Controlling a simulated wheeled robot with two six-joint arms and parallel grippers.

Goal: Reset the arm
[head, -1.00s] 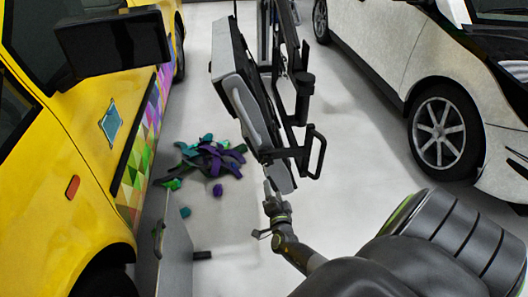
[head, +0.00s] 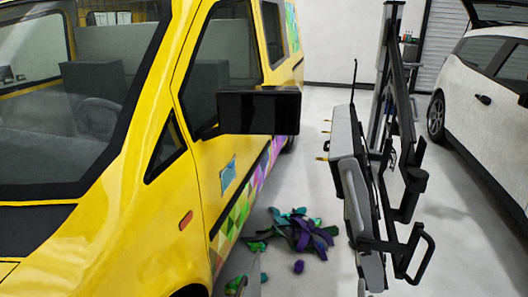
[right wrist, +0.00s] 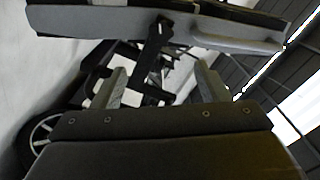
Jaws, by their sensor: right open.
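My right gripper (right wrist: 164,85) shows in the right wrist view, with its two fingers wide apart and nothing held between them. A dark frame and a grey-edged panel (right wrist: 150,22) lie beyond the fingertips; I cannot tell how far off they are.
A yellow van (head: 160,210) with a black mirror (head: 258,112) and a teal patch (head: 228,174) fills the left. Purple and teal scraps (head: 300,232) lie on the floor between van and stand. A white car (head: 480,100) is at right. Grey floor (head: 330,105) is open behind.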

